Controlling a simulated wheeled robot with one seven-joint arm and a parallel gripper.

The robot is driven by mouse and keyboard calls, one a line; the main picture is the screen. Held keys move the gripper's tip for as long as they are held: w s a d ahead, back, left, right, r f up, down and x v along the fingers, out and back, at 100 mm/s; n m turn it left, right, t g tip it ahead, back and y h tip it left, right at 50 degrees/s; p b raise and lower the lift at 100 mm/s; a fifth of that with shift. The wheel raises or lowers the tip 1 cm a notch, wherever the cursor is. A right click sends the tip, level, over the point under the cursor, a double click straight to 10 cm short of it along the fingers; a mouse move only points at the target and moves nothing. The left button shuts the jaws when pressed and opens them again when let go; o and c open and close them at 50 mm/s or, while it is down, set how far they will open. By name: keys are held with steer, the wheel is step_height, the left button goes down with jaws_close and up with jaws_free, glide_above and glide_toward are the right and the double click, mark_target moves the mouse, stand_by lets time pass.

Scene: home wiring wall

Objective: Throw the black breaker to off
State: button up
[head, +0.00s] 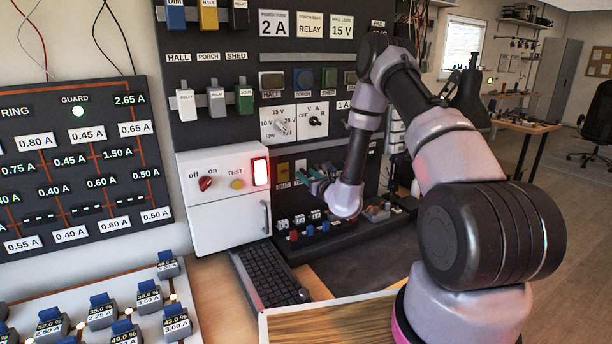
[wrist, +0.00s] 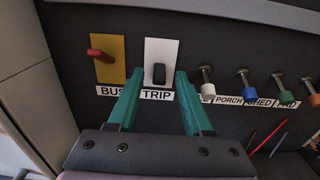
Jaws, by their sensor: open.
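The black breaker (wrist: 159,74) is a short black lever on a white plate above the label TRIP in the wrist view. Its lever sits at the lower part of the plate. My gripper (wrist: 159,78) has teal fingers, is open and empty, and its tips stand to the left and right of the lever. I cannot tell whether either finger touches it. In the head view my gripper (head: 315,184) is at the lower part of the dark panel, and the black breaker cannot be made out there.
A red lever on a yellow plate (wrist: 109,69), labelled BUS, is left of the breaker. Several coloured plugs, including a blue one (wrist: 249,90), hang to the right. A white box (head: 226,210) juts out left of my gripper, with a keyboard (head: 262,278) below it.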

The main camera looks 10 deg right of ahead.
steer(key=shift+w+a, duration=0.15)
steer(key=shift+w, duration=0.25)
jaws_close()
steer(key=shift+w+f+t+y, duration=0.1)
steer(key=shift+f+t+y, duration=0.15)
steer(key=shift+t, duration=0.45)
steer(key=shift+f+t+y, duration=0.15)
steer(key=shift+f+t, duration=0.1)
steer(key=shift+t, duration=0.45)
jaws_free()
